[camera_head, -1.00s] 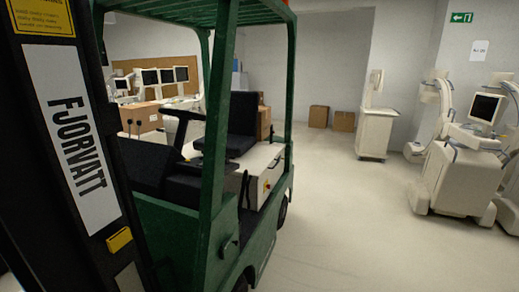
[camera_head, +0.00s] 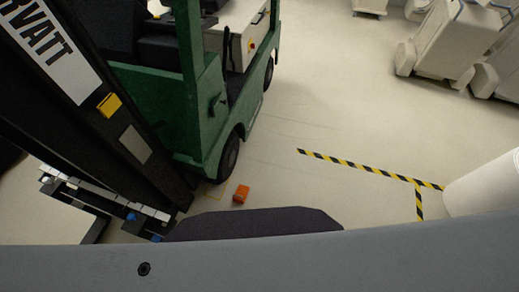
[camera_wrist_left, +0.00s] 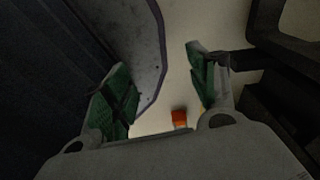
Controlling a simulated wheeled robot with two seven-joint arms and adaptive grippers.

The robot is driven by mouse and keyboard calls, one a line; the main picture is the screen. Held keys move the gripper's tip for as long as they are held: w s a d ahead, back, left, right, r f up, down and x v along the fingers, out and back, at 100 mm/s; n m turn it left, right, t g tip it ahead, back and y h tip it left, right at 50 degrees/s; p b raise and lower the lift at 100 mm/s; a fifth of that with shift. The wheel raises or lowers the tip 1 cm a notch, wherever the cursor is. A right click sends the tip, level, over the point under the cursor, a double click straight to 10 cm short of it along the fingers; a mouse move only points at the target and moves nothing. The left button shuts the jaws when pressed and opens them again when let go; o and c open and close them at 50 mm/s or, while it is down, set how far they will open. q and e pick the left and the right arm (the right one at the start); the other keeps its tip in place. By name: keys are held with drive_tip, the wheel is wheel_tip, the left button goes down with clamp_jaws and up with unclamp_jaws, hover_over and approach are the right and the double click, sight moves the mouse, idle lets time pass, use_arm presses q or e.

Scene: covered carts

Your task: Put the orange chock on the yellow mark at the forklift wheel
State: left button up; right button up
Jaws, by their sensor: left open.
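The orange chock (camera_head: 241,193) lies on the floor close in front of the forklift wheel (camera_head: 229,158), apart from it. Thin yellow lines of the mark (camera_head: 213,193) show on the floor beside the wheel, to the left of the chock. In the left wrist view my left gripper (camera_wrist_left: 157,65) is open and empty, with green pads on its fingers. The chock (camera_wrist_left: 179,117) shows there on the floor beyond the gripper, partly hidden by the gripper body. My left gripper does not show in the head view. My right gripper is in neither view.
The green forklift (camera_head: 190,110) and its dark mast (camera_head: 100,130) stand at the left. Black-and-yellow floor tape (camera_head: 365,168) runs at the right, near a white rounded object (camera_head: 488,185). Pale carts (camera_head: 445,45) stand at the back right. The middle floor is clear.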

use_arm(q)
drive_tip(key=shift+f+b, duration=0.35)
drive_tip(key=shift+f, duration=0.05)
drive_tip(key=c, duration=0.4)
drive_tip(key=shift+f+b, duration=0.9)
drive_tip(key=shift+b, duration=0.1)
clamp_jaws()
drive_tip(key=shift+f+b, duration=0.6)
drive_tip(key=shift+f, duration=0.05)
drive_tip(key=shift+f+b, duration=0.35)
drive_tip(key=shift+b, duration=0.05)
